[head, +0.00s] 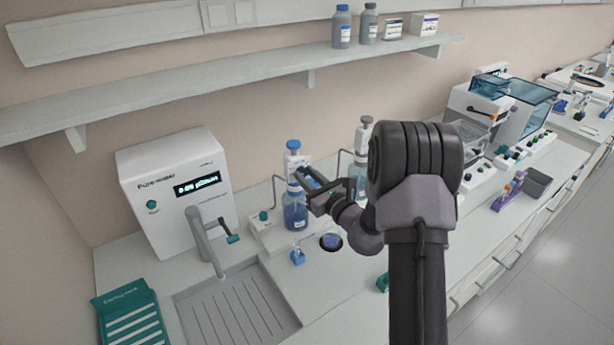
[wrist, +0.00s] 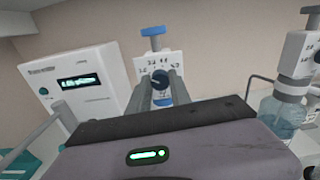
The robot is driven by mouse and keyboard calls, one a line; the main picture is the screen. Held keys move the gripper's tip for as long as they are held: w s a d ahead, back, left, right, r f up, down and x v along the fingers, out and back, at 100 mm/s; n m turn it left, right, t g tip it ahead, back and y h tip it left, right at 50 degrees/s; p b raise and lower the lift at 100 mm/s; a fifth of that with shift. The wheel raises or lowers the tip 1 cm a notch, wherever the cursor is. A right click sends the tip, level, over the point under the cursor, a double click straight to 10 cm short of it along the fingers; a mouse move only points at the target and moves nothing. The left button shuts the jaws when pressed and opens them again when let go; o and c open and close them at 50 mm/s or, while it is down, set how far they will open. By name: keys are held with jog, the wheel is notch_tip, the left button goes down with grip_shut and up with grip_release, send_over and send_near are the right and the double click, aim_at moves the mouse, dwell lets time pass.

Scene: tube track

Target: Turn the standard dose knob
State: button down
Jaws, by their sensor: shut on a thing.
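The blue-topped dispenser bottle (head: 295,212) stands on the bench right of the pure-water unit. Its white dispenser head (wrist: 150,67) carries a dial of printed marks around a dark blue dose knob (wrist: 160,78). My gripper (head: 302,180) reaches to the front of this head. In the wrist view my two fingers (wrist: 160,90) stand on either side of the knob and are shut on it. The fingers hide the knob's sides and the lower part of the dial. In the head view the knob is mostly hidden by the gripper.
A second dispenser bottle (wrist: 290,108) with a grey top stands close on the right. The pure-water unit (head: 176,190) and its tap (head: 205,240) are on the left, above a sink (head: 238,305). A shelf (head: 230,85) runs above. A small blue item (head: 297,257) lies in front.

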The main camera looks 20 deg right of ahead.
jog(key=m+p, duration=0.4)
jog(key=m, duration=0.2)
jog(key=shift+r+m, duration=0.1)
jog(key=shift+m, duration=0.3)
jog(key=m+p, duration=0.4)
jog(key=m, duration=0.3)
jog(key=shift+d+p, duration=0.1)
jog(key=shift+p, duration=0.3)
jog(key=m+p, duration=0.2)
jog(key=m, duration=0.3)
jog(key=shift+m+p, duration=0.3)
jog(key=m, duration=0.1)
jog(key=m+p, duration=0.1)
jog(key=m, duration=0.2)
jog(key=shift+f, duration=0.25)
jog(key=shift+m+p, duration=0.3)
jog(key=shift+p, duration=0.05)
jog(key=c, duration=1.2)
grip_release()
